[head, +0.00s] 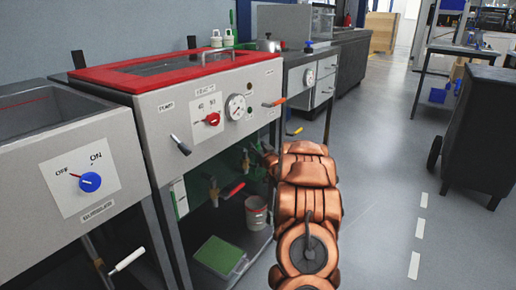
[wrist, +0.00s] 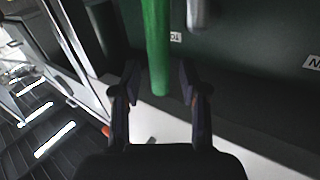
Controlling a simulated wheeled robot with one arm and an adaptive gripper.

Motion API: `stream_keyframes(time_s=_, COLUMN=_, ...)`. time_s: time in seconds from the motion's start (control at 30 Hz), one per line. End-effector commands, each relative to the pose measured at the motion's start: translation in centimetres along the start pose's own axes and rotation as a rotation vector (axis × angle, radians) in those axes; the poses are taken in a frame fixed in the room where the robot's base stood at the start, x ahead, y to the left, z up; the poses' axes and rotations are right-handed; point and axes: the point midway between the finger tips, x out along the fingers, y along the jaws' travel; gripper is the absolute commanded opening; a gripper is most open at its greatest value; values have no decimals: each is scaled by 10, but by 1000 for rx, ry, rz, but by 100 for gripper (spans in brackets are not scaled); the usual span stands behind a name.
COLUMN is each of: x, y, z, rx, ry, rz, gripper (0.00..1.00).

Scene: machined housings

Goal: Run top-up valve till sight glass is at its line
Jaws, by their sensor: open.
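My gripper (wrist: 158,72) is open in the wrist view, with one finger on each side of a green bar-like handle (wrist: 158,40). The handle's end lies between the fingers, and I cannot tell whether they touch it. In the head view, a green handle (head: 245,160) shows under the red-lidded machine, near the end of my copper arm, where the gripper is mostly hidden. A tall narrow white-and-green strip (head: 180,198) at the machine's lower left may be the sight glass. Its level and line are too small to read. No label naming the top-up valve is readable.
A red-handled valve (head: 232,190) sticks out left of my arm, above a white bucket (head: 256,212) and a green tray (head: 219,255). Levers (head: 180,145) project from the machine's front (head: 160,115). A dark cart (head: 480,130) stands right; the floor between is clear.

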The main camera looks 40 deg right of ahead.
Motion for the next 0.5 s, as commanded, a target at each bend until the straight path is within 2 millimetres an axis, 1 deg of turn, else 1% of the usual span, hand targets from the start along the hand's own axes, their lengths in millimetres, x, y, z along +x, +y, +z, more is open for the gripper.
stream_keyframes(time_s=0.03, x=0, y=0, z=0, rx=0, ry=0, rz=0, gripper=41)
stream_keyframes(time_s=0.07, x=0, y=0, z=0, rx=0, ry=0, rz=0, gripper=38)
stream_keyframes(time_s=0.43, x=0, y=0, z=0, rx=0, ry=0, rz=0, gripper=0)
stream_keyframes(time_s=0.5, x=0, y=0, z=0, rx=0, ry=0, rz=0, gripper=0)
